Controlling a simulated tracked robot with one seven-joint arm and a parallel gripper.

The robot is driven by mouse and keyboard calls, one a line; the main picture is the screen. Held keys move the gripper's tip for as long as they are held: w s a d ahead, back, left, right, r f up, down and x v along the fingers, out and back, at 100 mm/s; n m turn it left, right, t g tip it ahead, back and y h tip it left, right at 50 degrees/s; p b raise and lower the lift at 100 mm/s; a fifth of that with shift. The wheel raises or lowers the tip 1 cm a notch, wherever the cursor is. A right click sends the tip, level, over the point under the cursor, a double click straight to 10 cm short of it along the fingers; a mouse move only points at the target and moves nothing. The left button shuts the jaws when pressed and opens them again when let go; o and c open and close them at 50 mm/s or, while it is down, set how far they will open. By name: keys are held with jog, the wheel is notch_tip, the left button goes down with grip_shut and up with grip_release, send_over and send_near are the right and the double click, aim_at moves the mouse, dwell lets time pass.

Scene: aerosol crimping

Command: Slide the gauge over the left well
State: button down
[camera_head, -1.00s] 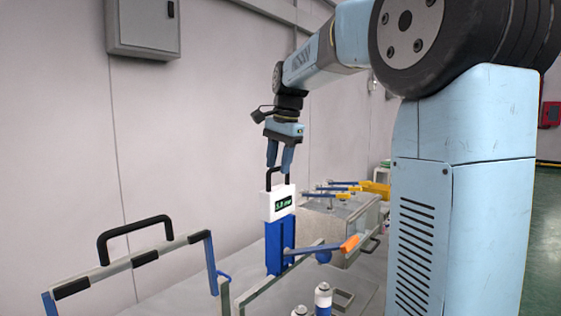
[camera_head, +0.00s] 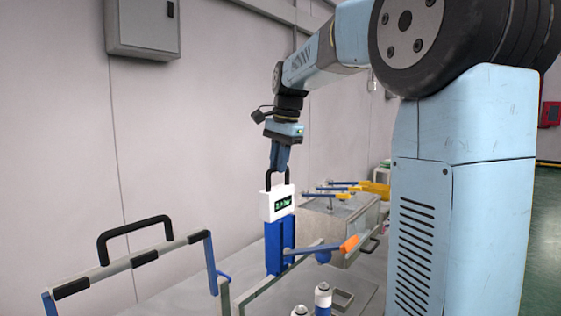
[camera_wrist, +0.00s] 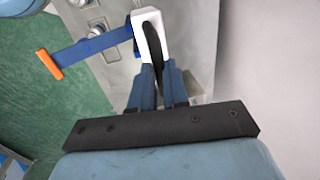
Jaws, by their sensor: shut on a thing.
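The gauge (camera_head: 270,207) is a white box with a green-lit display and a black loop handle on top. It sits at the top of a blue upright (camera_head: 273,248) in the head view. My gripper (camera_head: 279,168) is above it, pointing down, with its fingers shut on the black handle. The wrist view shows the blue fingers (camera_wrist: 153,75) closed around the dark handle (camera_wrist: 150,48), with the gauge's white edge (camera_wrist: 138,32) beyond. I cannot make out the left well in either view.
A blue lever with an orange end (camera_head: 350,244) sticks out right of the upright. Cans (camera_head: 323,297) stand in front of it. A barred frame with a black handle (camera_head: 135,230) stands at left. A grey block with clamps (camera_head: 330,222) is behind.

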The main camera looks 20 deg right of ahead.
jog(key=shift+a+r, duration=0.1)
jog(key=s+a, duration=0.6)
jog(key=a, duration=0.3)
jog(key=shift+a, duration=0.1)
jog(key=c, duration=1.4)
grip_release()
jog(key=shift+a, duration=0.1)
jog(key=shift+o, duration=1.4)
jog(key=shift+d, duration=0.2)
notch_tip(320, 180, up, 13)
jog(key=s+d, duration=0.1)
jog(key=s, duration=0.1)
jog(key=shift+d+r, duration=0.2)
jog(key=shift+s, duration=0.1)
